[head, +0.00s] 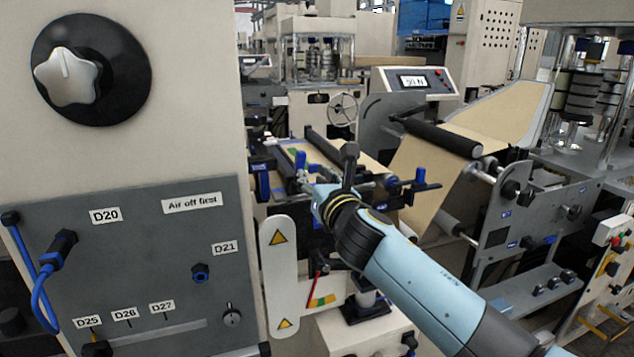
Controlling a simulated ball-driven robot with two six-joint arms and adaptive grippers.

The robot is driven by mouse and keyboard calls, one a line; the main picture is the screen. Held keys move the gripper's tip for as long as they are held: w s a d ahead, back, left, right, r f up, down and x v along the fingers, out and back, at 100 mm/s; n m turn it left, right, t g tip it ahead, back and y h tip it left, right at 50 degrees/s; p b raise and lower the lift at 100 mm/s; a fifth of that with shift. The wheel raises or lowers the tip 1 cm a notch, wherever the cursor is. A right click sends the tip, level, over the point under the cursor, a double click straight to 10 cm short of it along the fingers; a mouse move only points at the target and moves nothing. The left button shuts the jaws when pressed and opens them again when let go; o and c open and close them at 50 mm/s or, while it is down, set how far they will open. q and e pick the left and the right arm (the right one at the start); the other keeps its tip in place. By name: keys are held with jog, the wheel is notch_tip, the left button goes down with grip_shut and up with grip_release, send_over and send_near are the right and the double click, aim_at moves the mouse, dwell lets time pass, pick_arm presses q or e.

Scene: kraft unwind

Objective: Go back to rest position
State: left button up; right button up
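My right arm reaches in from the lower right, with its light blue links ending at a dark wrist in the middle of the head view. My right gripper (350,152) shows as a small dark shape just beyond the wrist, in front of the machine's rollers. Its fingers are too small and overlapped to tell whether they are open or shut, and I see nothing held in it. My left gripper and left arm are out of view.
Brown kraft web (425,170) runs over a black roller (442,137) behind my arm. A display console (414,82) stands behind.

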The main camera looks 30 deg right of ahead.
jog(key=shift+v, duration=1.05)
